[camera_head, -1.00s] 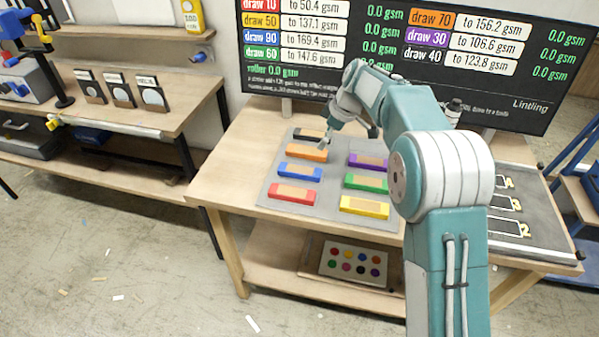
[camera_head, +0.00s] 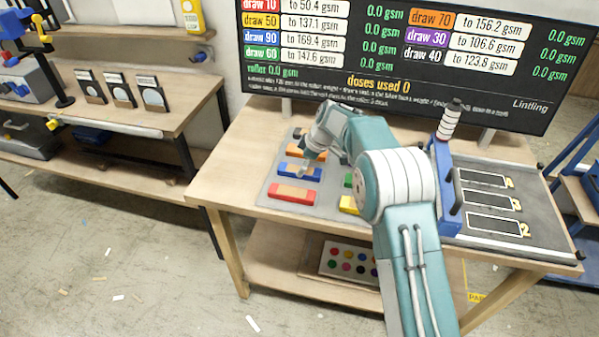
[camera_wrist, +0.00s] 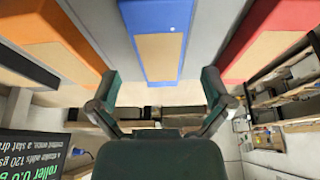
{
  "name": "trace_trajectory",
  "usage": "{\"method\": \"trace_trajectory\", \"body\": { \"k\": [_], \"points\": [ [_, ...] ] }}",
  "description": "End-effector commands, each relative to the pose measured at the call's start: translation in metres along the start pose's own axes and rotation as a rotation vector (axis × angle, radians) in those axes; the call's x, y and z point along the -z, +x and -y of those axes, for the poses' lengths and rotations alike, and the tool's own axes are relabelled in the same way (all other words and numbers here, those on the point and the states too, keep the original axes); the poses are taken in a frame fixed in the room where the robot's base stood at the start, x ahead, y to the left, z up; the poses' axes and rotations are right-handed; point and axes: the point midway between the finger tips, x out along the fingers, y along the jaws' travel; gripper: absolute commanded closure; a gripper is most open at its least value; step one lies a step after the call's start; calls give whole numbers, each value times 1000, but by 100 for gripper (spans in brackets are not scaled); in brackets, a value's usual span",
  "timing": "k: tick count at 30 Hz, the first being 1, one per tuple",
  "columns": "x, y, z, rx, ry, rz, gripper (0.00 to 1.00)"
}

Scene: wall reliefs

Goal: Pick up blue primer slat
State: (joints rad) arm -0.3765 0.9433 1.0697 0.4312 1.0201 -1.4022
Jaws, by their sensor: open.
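The blue primer slat (camera_head: 300,174) lies on a grey mat (camera_head: 268,197) on the table, between an orange slat (camera_head: 308,154) and a red slat (camera_head: 292,193). My gripper (camera_head: 305,171) is at the blue slat, but its fingers are small there. In the wrist view my gripper (camera_wrist: 158,92) is open and empty. The blue slat (camera_wrist: 160,18), with its tan patch, shows ahead between the fingertips. The orange slat (camera_wrist: 40,35) is left of it and the red slat (camera_wrist: 265,35) right of it. I cannot tell the height of the fingers above the slat.
A green slat (camera_head: 348,180) and a yellow slat (camera_head: 349,204) show partly behind my arm. A blue-framed roller tool (camera_head: 447,185) stands at the right beside a dark board (camera_head: 505,215) with outlined slots. A large screen (camera_head: 400,60) stands behind the table.

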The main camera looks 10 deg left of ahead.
Motion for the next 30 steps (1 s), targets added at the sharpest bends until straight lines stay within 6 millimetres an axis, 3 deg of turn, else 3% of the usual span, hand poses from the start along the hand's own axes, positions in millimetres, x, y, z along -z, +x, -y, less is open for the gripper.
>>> {"method": "trace_trajectory", "body": {
  "k": [3,10,11,16,17,30],
  "points": [
    [0,17,0,0,0,2,0],
    [0,19,0,-2,0,1,0],
    [0,19,0,-2,0,1,9],
    [0,19,0,-2,1,1,85],
    [0,20,0,-2,1,1,89],
    [1,18,0,0,1,3,90]
  ]
}}
